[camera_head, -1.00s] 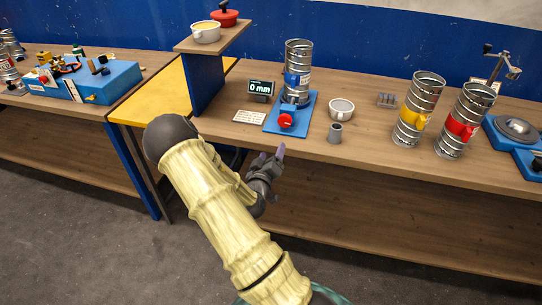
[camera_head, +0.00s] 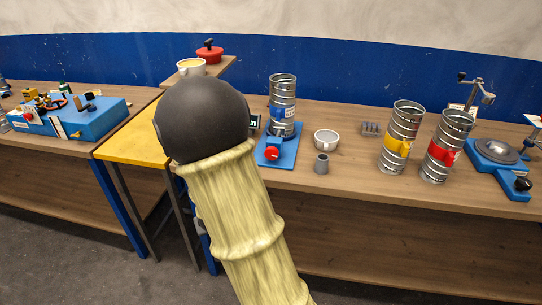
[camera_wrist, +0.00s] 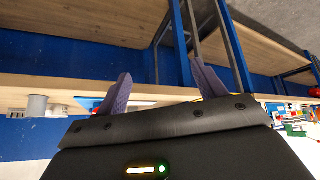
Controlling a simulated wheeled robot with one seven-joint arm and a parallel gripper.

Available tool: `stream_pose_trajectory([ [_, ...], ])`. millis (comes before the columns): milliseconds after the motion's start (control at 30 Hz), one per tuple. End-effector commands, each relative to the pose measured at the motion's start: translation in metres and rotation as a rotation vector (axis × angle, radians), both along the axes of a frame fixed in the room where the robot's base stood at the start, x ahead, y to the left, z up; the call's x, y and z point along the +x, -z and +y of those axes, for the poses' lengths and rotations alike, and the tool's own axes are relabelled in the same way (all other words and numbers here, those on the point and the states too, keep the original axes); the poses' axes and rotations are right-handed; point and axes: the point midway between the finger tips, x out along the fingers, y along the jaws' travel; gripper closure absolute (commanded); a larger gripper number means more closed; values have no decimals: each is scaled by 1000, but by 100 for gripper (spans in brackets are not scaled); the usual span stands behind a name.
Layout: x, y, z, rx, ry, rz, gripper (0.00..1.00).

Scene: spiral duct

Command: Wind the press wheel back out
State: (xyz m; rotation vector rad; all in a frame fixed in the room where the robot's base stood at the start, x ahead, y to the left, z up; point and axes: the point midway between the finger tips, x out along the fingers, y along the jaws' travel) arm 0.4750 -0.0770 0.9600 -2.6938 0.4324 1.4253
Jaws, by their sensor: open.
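A blue machine (camera_head: 85,122) sits on the left bench. A small red ring, which looks like a handwheel (camera_head: 56,101), shows on its left part among brass-coloured pieces. It is too small to tell how far it is wound. My gripper (camera_wrist: 162,88) is open and empty in the wrist view, its two purple fingers apart and touching nothing. In the head view it is hidden behind my arm. Small coloured parts (camera_wrist: 292,125), perhaps of the left bench's machine, show at the right of the wrist view.
A yellow table (camera_head: 135,146) joins the benches. The right bench (camera_head: 345,172) carries a canister on a blue stand (camera_head: 278,150), cups, two ribbed canisters and a crank device (camera_head: 495,152).

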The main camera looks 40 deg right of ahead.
Motion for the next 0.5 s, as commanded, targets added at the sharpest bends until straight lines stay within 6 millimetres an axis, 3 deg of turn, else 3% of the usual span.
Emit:
stream_pose_trajectory([
  [100, -31, -23, 35, 90, -86, 94, 30],
  [200, -63, -39, 57, 129, -158, 185, 30],
  [400, -117, -60, 75, 131, -248, 329, 30],
  [500, -127, -63, 77, 125, -262, 359, 30],
])
